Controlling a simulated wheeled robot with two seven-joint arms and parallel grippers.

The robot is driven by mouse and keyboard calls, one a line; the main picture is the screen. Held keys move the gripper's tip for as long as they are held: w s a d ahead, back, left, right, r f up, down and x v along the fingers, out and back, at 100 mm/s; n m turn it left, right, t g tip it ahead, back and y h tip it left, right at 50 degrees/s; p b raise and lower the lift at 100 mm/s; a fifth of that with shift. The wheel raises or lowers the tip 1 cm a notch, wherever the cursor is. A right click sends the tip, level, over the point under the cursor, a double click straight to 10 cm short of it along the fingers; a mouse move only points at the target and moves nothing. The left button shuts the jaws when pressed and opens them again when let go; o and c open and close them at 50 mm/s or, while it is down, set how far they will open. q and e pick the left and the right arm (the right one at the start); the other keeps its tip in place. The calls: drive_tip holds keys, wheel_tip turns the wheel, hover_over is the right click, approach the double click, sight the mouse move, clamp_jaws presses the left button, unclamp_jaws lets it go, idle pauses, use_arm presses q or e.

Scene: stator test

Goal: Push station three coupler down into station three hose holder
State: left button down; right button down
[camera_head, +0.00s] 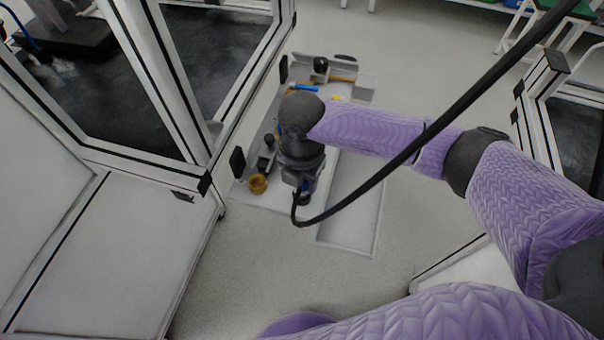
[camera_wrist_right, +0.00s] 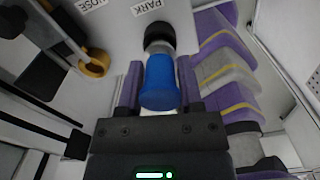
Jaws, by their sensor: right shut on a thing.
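My right gripper (camera_head: 304,192) is over the white station panel in the head view, and my own wrist covers most of it. In the right wrist view its fingers (camera_wrist_right: 160,90) are shut on the blue coupler (camera_wrist_right: 161,84). The coupler's far end meets a grey and black round part (camera_wrist_right: 158,38) close to the label PARK. I cannot tell whether that part is the hose holder or belongs to the coupler, nor how deep anything is seated. A black hose (camera_head: 375,178) loops down to the gripper. My left gripper is not in view.
A brass-coloured ring (camera_head: 258,184) stands left of the gripper; it also shows in the wrist view (camera_wrist_right: 96,64). A blue-handled item (camera_head: 304,87) lies farther back. A white-framed glass enclosure (camera_head: 200,150) stands close on the left. A shallow empty tray (camera_head: 347,238) is to the right.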

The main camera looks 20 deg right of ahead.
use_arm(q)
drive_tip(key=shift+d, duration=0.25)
use_arm(e)
drive_tip(key=shift+f, duration=0.2)
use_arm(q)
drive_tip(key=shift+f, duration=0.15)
use_arm(e)
drive_tip(key=shift+f, duration=0.3)
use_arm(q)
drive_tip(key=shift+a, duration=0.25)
use_arm(e)
drive_tip(key=shift+c, duration=0.8)
unclamp_jaws()
wheel_tip(320, 180, up, 10)
drive_tip(key=p, duration=0.4)
drive_tip(key=shift+f, duration=0.2)
drive_tip(key=shift+r, duration=0.2)
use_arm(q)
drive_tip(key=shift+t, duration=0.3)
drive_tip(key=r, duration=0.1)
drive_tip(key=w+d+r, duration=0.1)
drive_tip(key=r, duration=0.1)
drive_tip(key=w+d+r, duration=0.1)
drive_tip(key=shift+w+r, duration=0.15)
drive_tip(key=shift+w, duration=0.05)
use_arm(e)
drive_tip(key=shift+a+f, duration=0.1)
